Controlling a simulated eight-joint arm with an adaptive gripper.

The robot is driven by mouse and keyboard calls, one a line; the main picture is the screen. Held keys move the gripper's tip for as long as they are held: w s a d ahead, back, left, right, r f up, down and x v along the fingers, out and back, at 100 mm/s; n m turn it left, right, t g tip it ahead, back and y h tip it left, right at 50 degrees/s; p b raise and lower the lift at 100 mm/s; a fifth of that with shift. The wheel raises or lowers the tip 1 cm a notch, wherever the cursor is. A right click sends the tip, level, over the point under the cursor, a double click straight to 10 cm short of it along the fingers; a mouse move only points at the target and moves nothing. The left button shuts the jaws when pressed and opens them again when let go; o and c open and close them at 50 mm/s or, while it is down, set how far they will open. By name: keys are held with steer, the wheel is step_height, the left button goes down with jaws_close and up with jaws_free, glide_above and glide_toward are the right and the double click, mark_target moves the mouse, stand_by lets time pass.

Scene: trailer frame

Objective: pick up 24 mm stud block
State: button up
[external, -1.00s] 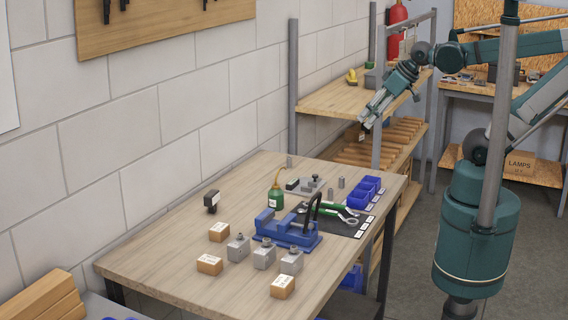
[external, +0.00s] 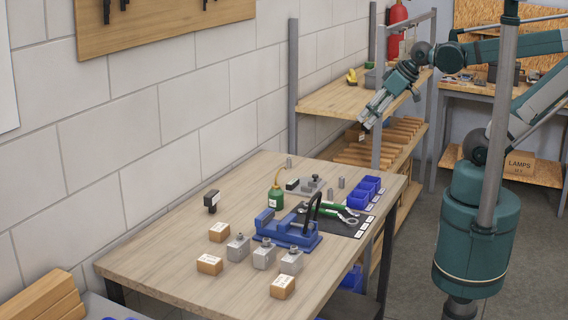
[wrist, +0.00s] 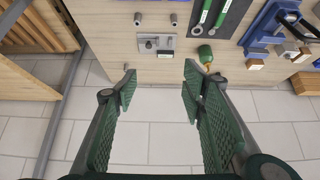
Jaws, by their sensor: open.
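Three grey metal blocks, each with a stud on top, stand in a row on the near part of the wooden table in the external view: a left one (external: 238,249), a middle one (external: 264,256) and a right one (external: 291,262). Their size marks are too small to read, so I cannot tell which is the 24 mm stud block. My gripper (external: 364,126) hangs above and beyond the table's far end, well apart from the blocks. In the wrist view my gripper (wrist: 158,82) has its green ribbed fingers wide apart, with nothing between them.
A blue press (external: 287,232) with a black lever stands behind the blocks. Small labelled boxes (external: 219,232) sit around them. A green bottle (external: 276,198), a grey fixture (external: 312,185), a dark tool mat (external: 350,224) and blue bins (external: 362,197) lie farther back.

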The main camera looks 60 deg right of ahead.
steer(key=w+a+r+m+g+y+p, duration=0.15)
steer(key=w+a+m, duration=0.35)
steer(key=w+a, duration=0.5)
steer(key=m+g+h+p, duration=0.1)
steer(key=m+g+p, duration=0.35)
steer(key=m, duration=0.85)
glide_above(264, 248)
steer(key=d+b, duration=0.1)
steer(key=shift+g, duration=0.5)
steer(key=f, duration=2.2)
steer(key=shift+w+f, duration=0.15)
steer(key=shift+w, duration=0.15)
steer(key=shift+s+a+f+h, duration=0.2)
steer(key=shift+a+f+h, duration=0.05)
steer(key=shift+a+f, duration=0.2)
steer(key=shift+f, duration=1.3)
